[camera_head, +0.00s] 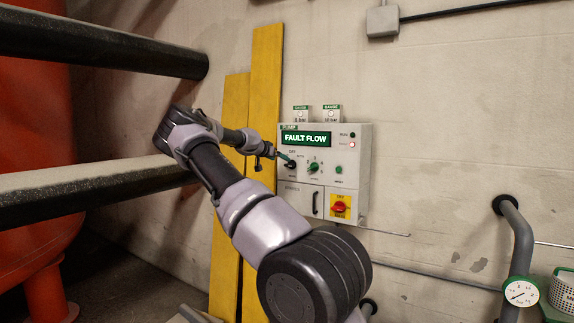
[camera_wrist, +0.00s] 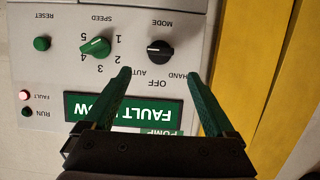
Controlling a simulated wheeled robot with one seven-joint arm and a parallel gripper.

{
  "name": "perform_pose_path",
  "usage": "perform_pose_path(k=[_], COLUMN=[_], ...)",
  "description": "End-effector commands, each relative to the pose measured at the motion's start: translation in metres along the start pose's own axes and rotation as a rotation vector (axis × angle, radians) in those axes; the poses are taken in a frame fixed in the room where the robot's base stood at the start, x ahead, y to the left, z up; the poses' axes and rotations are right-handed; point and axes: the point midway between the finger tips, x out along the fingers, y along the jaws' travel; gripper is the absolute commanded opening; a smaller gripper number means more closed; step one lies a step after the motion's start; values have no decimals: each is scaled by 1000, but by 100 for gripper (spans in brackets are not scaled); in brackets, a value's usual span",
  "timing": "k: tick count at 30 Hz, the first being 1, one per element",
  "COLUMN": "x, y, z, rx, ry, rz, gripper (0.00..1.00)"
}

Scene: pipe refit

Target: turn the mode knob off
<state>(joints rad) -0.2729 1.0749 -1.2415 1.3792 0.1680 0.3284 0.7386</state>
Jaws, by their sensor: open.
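The mode knob (camera_wrist: 159,51) is a black rotary knob on the grey pump panel (camera_wrist: 60,75). In the wrist view the panel appears upside down, with the labels HAND, OFF and AUTO around the knob. I cannot tell for sure which label it points at. In the head view the mode knob (camera_head: 291,165) is at the panel's left, partly beside my fingers. My gripper (camera_wrist: 158,73) is open and empty. Its two green fingers lie on either side of the knob's label area, with the knob just beyond the tips. In the head view my gripper (camera_head: 284,158) reaches the panel from the left.
A green speed knob (camera_wrist: 97,47) and green reset button (camera_wrist: 41,43) sit beside it. The display (camera_head: 306,139) reads FAULT FLOW and the red fault lamp (camera_head: 351,145) is lit. A red-and-yellow switch (camera_head: 340,206) is below. Yellow boards (camera_head: 262,80) stand left of the panel.

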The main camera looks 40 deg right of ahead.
Motion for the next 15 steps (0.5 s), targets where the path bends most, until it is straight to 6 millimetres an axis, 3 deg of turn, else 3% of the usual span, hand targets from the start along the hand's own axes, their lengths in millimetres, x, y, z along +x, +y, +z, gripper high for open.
perform_pose_path(k=[6, 15], x=[45, 79], y=[1, 1], z=[0, 1], rx=[0, 0], ry=[-1, -2], rz=[2, 1], gripper=[90, 90])
